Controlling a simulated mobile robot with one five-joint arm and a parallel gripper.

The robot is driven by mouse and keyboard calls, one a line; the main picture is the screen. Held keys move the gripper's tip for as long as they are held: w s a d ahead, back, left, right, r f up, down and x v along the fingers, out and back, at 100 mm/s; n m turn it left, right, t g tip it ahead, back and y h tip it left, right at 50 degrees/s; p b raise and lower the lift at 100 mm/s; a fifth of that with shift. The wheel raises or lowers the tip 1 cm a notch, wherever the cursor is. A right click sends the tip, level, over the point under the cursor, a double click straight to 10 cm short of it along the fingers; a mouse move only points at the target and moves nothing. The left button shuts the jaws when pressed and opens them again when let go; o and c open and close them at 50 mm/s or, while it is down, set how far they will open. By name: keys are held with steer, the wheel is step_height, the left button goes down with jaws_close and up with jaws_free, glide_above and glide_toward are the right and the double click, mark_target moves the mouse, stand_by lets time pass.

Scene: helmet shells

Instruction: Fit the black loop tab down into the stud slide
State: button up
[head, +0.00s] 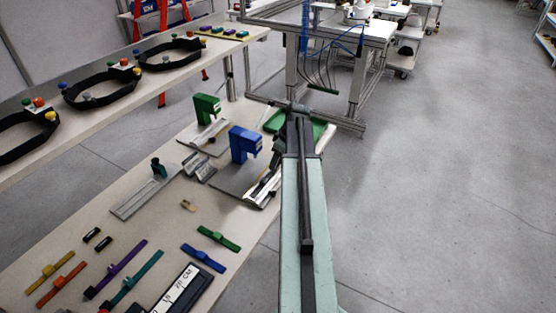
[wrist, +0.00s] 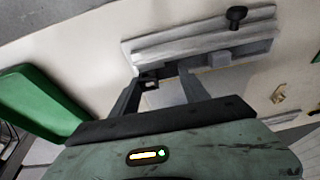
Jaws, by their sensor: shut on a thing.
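In the wrist view my gripper (wrist: 160,82) has its two dark fingers spread apart and shut on a small piece. A small black part with a dark opening, which looks like the black loop tab (wrist: 148,78), shows at the left fingertip; the rest of it is hard to make out. Just beyond the fingertips lies a long grey metal rail (wrist: 180,42) with a black knob. A small grey block (wrist: 218,59) sits along its near side. I cannot tell for sure which part is the stud slide, or whether the tab touches the rail. The fingertips are not clear in the head view.
A blue stand (head: 244,143) and a green stand (head: 207,108) rise from the bench. Coloured straps, two small black pieces (head: 92,235) and a tan piece (head: 188,205) lie nearer. Black bands rest on the shelf.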

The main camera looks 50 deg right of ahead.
steer(key=shift+f+b, duration=0.5)
steer(key=shift+r, duration=0.2)
steer(key=shift+r+p, duration=0.35)
steer(key=shift+p, duration=0.25)
steer(key=o, duration=1.4)
steer(key=p+v, duration=0.7)
steer(key=shift+s+r, duration=0.2)
steer(key=shift+r, duration=0.15)
